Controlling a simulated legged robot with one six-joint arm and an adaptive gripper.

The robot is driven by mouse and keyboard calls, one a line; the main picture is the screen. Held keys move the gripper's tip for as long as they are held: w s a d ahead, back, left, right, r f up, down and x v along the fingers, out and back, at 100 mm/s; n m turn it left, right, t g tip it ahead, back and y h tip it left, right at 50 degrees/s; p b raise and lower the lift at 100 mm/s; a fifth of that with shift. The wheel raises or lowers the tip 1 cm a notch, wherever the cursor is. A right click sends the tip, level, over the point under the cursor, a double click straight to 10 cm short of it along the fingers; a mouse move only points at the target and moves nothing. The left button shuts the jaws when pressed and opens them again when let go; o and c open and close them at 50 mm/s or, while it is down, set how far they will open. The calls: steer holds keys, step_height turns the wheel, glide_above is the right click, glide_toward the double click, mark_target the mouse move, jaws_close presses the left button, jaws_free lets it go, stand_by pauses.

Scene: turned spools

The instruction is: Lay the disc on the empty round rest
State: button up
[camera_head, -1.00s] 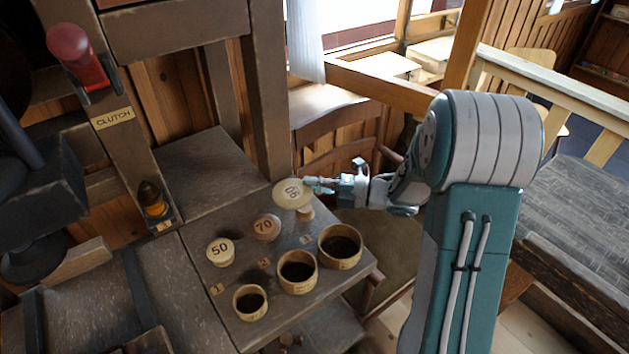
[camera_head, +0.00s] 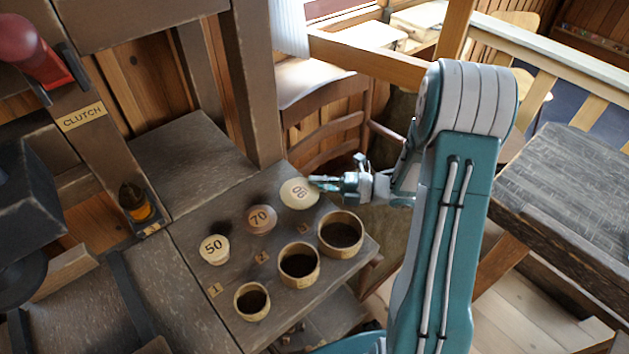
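The pale round disc marked 90 (camera_head: 299,193) is at the back right of the grey wooden bench top (camera_head: 190,228), in line with the two other discs. My gripper (camera_head: 314,182) comes in from the right with its fingers at the disc's right edge, and it looks shut on that edge. The round rest is hidden under the disc. I cannot tell whether the disc touches the rest or hovers just above it.
Disc 70 (camera_head: 260,219) and disc 50 (camera_head: 214,249) sit to the left. Three round wooden cups (camera_head: 341,233), (camera_head: 299,263), (camera_head: 252,301) stand along the front. A yellow-and-black knob (camera_head: 136,203) and a red lever (camera_head: 30,50) are on the left.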

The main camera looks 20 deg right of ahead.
steer(key=shift+o, duration=0.5)
steer(key=shift+d, duration=0.3)
steer(key=shift+a+r, duration=0.1)
steer(key=shift+a, duration=0.4)
steer(key=v, duration=1.1)
steer(key=w+r+m+t+h, duration=0.4)
steer(key=w+r+m+h, duration=0.2)
steer(key=w+h, duration=0.3)
step_height(320, 180, up, 9)
steer(key=d+m+t+h, duration=0.2)
steer(key=m+h, duration=0.6)
steer(key=m, duration=0.2)
steer(key=s+a+m+g, duration=0.4)
steer(key=s+a+m, duration=0.2)
steer(key=s, duration=0.6)
steer(key=s+a+m+g, duration=0.4)
steer(key=s+a+m, duration=0.3)
steer(key=s, duration=0.5)
steer(key=shift+r+m+y, duration=0.3)
steer(key=shift+m+y, duration=0.1)
steer(key=shift+m, duration=0.6)
